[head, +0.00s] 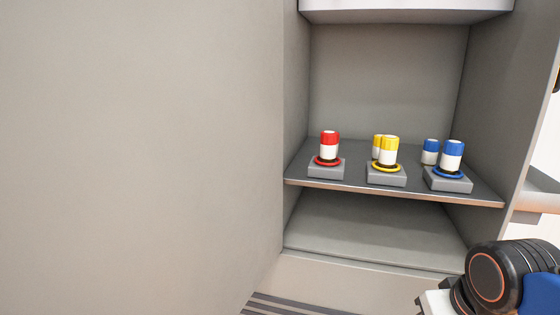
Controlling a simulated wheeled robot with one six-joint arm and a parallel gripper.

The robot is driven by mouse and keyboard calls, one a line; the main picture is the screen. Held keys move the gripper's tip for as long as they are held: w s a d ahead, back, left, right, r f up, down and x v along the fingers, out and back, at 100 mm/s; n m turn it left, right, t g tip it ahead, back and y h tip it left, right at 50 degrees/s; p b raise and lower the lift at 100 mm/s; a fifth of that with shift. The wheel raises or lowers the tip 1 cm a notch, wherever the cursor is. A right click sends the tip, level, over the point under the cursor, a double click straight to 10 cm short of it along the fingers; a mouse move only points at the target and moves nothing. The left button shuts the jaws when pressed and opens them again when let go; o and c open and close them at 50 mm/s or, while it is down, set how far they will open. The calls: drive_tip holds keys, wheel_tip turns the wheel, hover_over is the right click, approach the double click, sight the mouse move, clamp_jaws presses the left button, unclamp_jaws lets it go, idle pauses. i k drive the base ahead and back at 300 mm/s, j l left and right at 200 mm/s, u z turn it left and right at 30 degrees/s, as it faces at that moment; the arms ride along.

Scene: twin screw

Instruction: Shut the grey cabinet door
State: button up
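The grey cabinet door (140,150) stands open. It is a large flat panel that fills the left half of the head view, and its outer edge and any handle are out of the picture. The open cabinet (390,75) is to its right, with its inside in full view. Part of my arm shows at the bottom right, in front of the cabinet's lower right corner. My gripper is not in view, so I cannot tell where it is relative to the door.
A dark shelf (410,187) in the cabinet holds a red-and-white canister (329,146), yellow-and-white canisters (389,152) and blue-and-white canisters (452,155), some on grey bases. The space below the shelf is empty. A striped floor strip (290,305) lies below the cabinet.

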sight(142, 141)
drive_tip(key=k+l+u, duration=0.15)
drive_tip(key=l, duration=0.2)
drive_tip(key=k+l+u, duration=0.15)
drive_tip(key=l, duration=0.25)
drive_tip(key=l+u, duration=0.2)
drive_tip(key=l, duration=0.15)
drive_tip(key=k+j+u, duration=0.3)
drive_tip(key=j, duration=0.3)
drive_tip(key=k+j+u, duration=0.3)
drive_tip(key=j, duration=0.35)
drive_tip(key=k+j+u, duration=0.15)
drive_tip(key=j, duration=0.2)
drive_tip(key=i+l, duration=0.15)
drive_tip(key=l, duration=0.15)
drive_tip(key=i+l, duration=0.1)
drive_tip(key=l, duration=0.2)
